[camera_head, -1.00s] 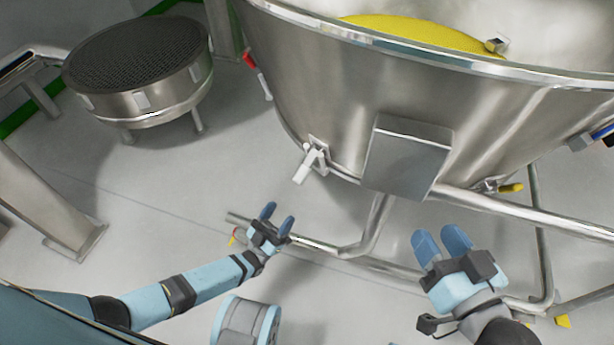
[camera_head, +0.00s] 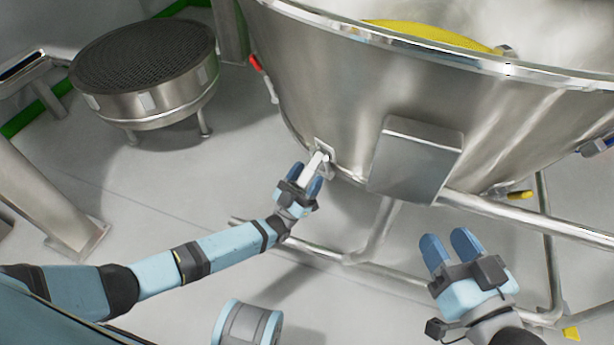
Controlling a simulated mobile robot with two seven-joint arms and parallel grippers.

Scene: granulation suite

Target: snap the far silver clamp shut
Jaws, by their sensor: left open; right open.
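A clamp with a pale silver-white lever (camera_head: 315,164) sits on the lower left wall of the big steel bowl (camera_head: 330,90), left of a square steel box. Its lever sticks out and slants down toward my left gripper. My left gripper (camera_head: 307,178) is open, with one blue finger on each side of the lever's lower end. I cannot tell whether the fingers touch it. My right gripper (camera_head: 452,248) is open and empty, below the bowl's right part and apart from everything.
Other clamps on the bowl have red (camera_head: 256,64), yellow (camera_head: 520,195) and blue (camera_head: 598,147) handles. The steel box (camera_head: 415,160) juts from the bowl's wall. Steel frame tubes (camera_head: 370,238) run beneath. A round sieve drum (camera_head: 150,100) stands at far left, with clear floor between.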

